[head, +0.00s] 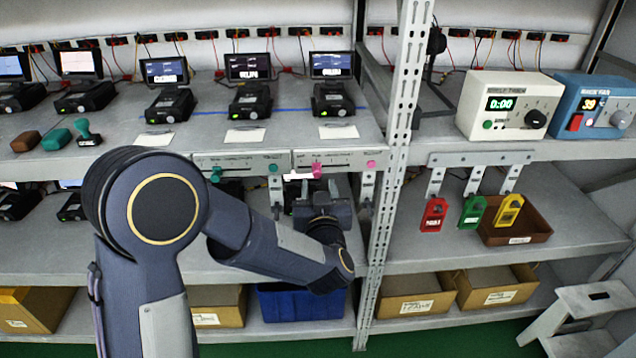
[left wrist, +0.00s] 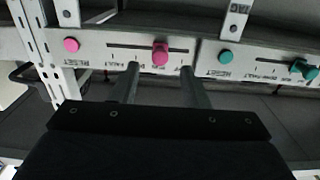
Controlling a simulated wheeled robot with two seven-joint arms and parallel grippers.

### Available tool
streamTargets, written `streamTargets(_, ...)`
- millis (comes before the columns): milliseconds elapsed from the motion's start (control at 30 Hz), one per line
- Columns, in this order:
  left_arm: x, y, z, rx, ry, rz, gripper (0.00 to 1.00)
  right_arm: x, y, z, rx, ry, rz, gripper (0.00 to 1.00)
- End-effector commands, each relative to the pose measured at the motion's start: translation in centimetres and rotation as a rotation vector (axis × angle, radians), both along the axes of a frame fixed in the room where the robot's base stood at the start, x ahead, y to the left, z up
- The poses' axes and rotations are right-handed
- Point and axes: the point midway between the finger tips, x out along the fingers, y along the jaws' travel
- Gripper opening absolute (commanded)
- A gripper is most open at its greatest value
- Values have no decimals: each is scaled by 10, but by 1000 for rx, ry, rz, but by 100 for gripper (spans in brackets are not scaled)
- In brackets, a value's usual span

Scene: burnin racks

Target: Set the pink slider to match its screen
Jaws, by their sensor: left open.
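The pink slider knob (head: 317,170) sits partway along a slot in the pale panel (head: 345,158) on the shelf's front edge. In the left wrist view the knob (left wrist: 160,53) shows upside down with its printed scale. My left gripper (left wrist: 159,75) is open; its fingers stand either side of the knob's line, and contact is not visible. In the head view the gripper (head: 318,188) is just below the knob. A round pink button (head: 371,164) is at the panel's right end. The screen (head: 331,65) above has lettering too small to read surely. My right gripper is not in view.
A teal slider (head: 215,174) and teal button (head: 272,168) share the neighbouring panel at left. A perforated upright (head: 396,150) stands to the right. Blank cards and small devices (head: 333,100) rest on the shelf above. A blue bin (head: 285,303) sits below.

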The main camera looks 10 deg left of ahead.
Motion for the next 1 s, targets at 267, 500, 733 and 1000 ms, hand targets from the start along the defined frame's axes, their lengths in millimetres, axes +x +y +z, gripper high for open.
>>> streamTargets(267, -37, -11, -1, 1, -1, -3, 41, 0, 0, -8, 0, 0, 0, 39)
streamTargets(500, -41, -12, 0, 1, -1, 0, 41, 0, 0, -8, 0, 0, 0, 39)
streamTargets(733, -41, -12, 0, 1, -1, 0, 41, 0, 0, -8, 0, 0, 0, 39)
streamTargets(1000, -39, 1, 11, -138, 55, -118, 41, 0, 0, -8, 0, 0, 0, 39)
